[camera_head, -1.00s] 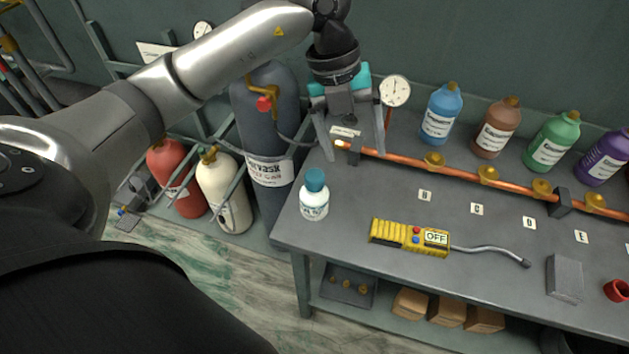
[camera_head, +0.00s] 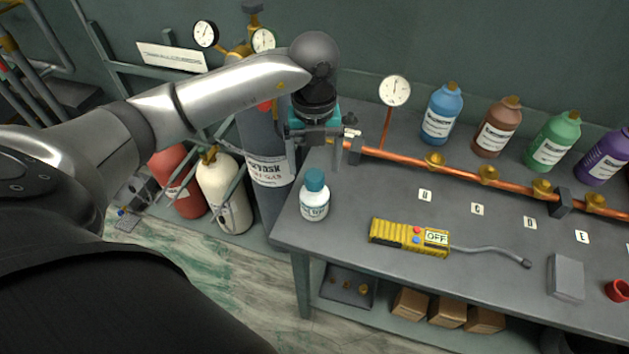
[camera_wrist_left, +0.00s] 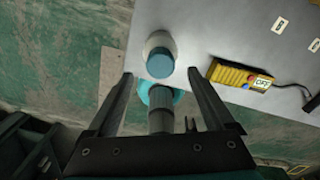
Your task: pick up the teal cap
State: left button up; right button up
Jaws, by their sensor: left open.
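The teal cap (camera_head: 314,180) sits on a small white bottle (camera_head: 314,207) standing upright at the left end of the grey bench. In the left wrist view the cap (camera_wrist_left: 160,63) shows between the tips of the two fingers, with the white bottle (camera_wrist_left: 158,41) around and beyond it. My left gripper (camera_head: 317,160) is open and empty, just above and behind the cap in the head view. I see no contact between fingers and cap. My right gripper is not in view.
A copper pipe (camera_head: 470,178) with brass fittings runs behind the bottle to the right. A yellow control box (camera_head: 409,237) marked OFF lies to the right. Coloured bottles, such as the blue one (camera_head: 440,115), line the back. The bench's left edge is close to the white bottle.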

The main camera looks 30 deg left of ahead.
aim_at(315, 175)
pick_arm(q)
notch_tip(315, 175, down, 5)
jog(key=shift+w+r, duration=0.1)
jog(key=c, duration=1.2)
jog(key=shift+o, duration=0.2)
